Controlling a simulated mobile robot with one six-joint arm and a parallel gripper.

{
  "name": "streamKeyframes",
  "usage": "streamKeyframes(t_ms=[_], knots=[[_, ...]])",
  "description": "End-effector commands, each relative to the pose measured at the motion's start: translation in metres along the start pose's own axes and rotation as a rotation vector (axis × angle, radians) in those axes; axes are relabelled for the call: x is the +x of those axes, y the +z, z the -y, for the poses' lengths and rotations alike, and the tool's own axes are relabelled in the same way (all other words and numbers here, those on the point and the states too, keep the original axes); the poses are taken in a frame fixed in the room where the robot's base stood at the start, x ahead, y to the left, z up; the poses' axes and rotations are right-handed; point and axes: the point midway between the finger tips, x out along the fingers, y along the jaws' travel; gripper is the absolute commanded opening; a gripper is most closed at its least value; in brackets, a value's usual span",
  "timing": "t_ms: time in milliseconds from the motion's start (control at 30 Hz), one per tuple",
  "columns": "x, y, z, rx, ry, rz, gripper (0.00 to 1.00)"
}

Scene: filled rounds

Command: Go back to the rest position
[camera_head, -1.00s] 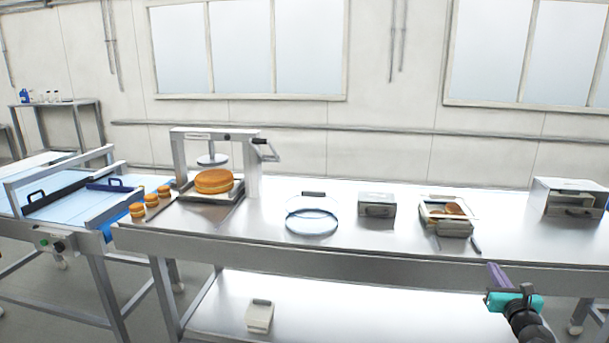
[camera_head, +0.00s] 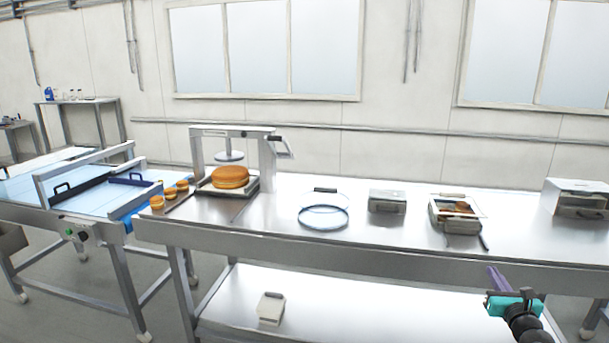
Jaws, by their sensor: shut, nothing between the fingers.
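My gripper (camera_head: 497,277), with a purple finger part on a teal body, is at the lower right, in front of the long steel table (camera_head: 372,242). It is shut and empty. It stands apart from the table and touches nothing that I can see. The arm behind it runs out of the bottom of the picture.
On the table are a press (camera_head: 270,165) with a large orange-brown round (camera_head: 230,176), a clear round lid (camera_head: 324,217), a grey box (camera_head: 387,201), an open tray (camera_head: 447,222) and a white box (camera_head: 580,198). A conveyor (camera_head: 80,202) stands left. A small container (camera_head: 271,308) sits on the lower shelf.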

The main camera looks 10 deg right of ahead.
Motion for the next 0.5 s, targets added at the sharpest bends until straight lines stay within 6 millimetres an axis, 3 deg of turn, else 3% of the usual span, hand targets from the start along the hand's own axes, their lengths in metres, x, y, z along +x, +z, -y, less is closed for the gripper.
streamKeyframes(t_ms=[267,500], knots=[[0.018,-0.031,-0.057,0.02,0.08,-0.036,0.0],[0.032,-0.087,-0.146,0.029,0.202,-0.114,0.0]])
